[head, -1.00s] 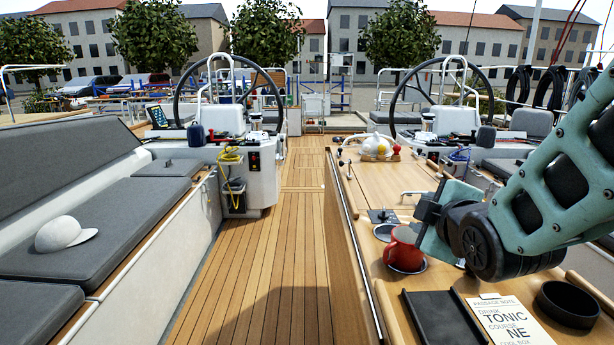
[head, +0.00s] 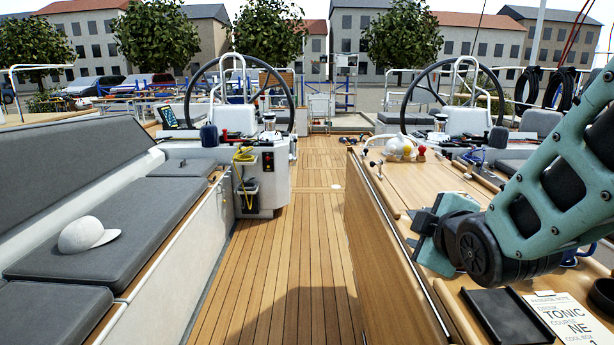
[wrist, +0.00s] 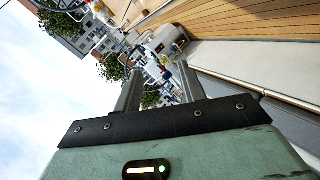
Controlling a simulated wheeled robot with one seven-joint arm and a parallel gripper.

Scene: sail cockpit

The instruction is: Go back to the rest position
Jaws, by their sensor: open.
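My gripper (wrist: 157,85) shows in the wrist view with its two fingers apart and nothing between them. In the head view my gripper (head: 425,228) is at the right, above the wooden cockpit table (head: 450,190). It hides part of the table, and its fingertips are hard to make out there. The wrist view looks out over the cockpit, tilted, with sky at its left.
A black tray (head: 505,316), a printed passage note (head: 565,318) and a dark round bowl (head: 603,297) lie on the table near my arm. A white cap (head: 87,235) lies on the left bench. The teak deck (head: 285,260) between is clear.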

